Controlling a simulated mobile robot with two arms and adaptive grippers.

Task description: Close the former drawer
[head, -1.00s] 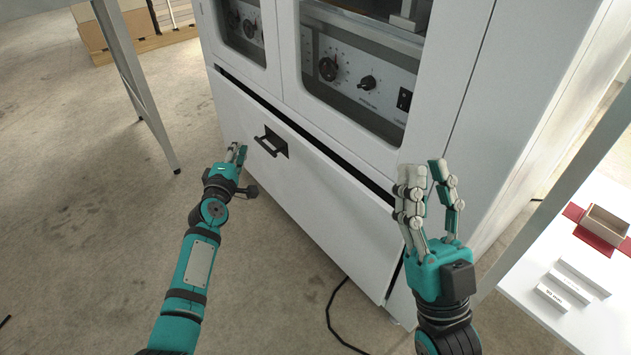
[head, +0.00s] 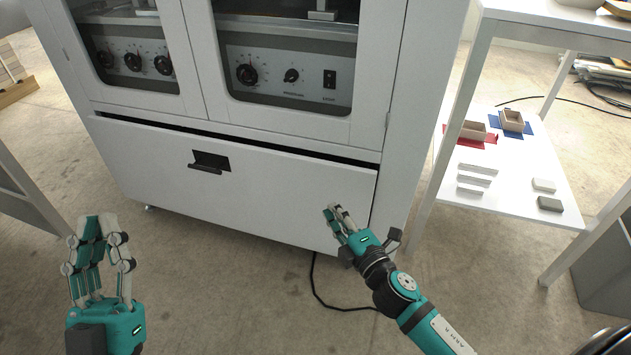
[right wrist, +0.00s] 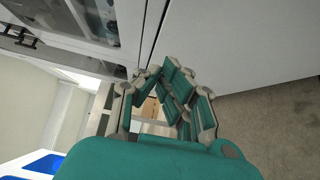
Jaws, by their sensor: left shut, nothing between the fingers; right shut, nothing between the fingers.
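The former drawer (head: 150,180) is the wide white front low in the box former (head: 385,60), with a black handle (head: 208,162). A dark gap runs along its top edge and right side, so it stands slightly open. My right gripper (head: 338,212) is shut and empty at the lower right part of the drawer front; I cannot tell if it touches. Its fingers also show in the right wrist view (right wrist: 165,88), beside white panels. My left gripper (head: 98,232) is shut and empty, left of and in front of the drawer, apart from it.
A white shelf table (head: 520,190) stands at the right with small boxes and blocks on it. A black cable (head: 318,285) lies on the floor below the drawer's right end. A grey frame (head: 30,190) stands at the left. The floor before the drawer is otherwise clear.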

